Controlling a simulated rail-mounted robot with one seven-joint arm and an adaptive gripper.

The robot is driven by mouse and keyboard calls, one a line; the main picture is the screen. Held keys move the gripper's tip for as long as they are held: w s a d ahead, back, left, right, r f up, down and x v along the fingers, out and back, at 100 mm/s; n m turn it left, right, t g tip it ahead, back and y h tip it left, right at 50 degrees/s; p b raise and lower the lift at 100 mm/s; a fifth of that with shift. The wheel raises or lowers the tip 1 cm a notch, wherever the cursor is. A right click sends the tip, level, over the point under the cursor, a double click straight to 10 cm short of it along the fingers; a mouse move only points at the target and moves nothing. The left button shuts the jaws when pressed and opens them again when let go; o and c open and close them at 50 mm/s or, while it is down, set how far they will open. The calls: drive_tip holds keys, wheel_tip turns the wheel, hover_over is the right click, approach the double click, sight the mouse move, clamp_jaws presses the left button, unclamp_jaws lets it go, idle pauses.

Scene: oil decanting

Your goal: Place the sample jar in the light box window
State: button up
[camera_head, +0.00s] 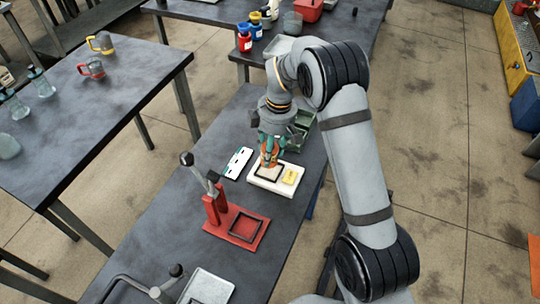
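My gripper (270,148) has teal fingers and points down near the middle of the table. Its fingers are around an orange-brown thing, which looks like the sample jar (268,157); the fingers hide much of it. The jar is over or on the dark-framed square window of a white, flat box (258,183), which looks like the light box. A small yellow block (290,177) is on the right part of this box. I cannot tell whether the jar's base touches the window.
A red stand (237,230) with an upright lever and a dark square frame is nearer the camera. A white card (237,163) lies left of the box. A green bin (301,124) stands behind my gripper. A grey tray (207,288) is at the near end.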

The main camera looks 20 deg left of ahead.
drive_tip(key=shift+f+p, duration=0.6)
drive_tip(key=shift+f, duration=1.4)
drive_tip(key=shift+f, duration=0.1)
drive_tip(key=o, duration=1.3)
drive_tip(key=r, duration=0.4)
drive_tip(key=r+b, duration=0.1)
drive_tip(key=r, duration=0.3)
drive_tip(key=d+r, duration=0.1)
drive_tip(key=r, duration=0.3)
drive_tip(key=shift+d+r, duration=0.1)
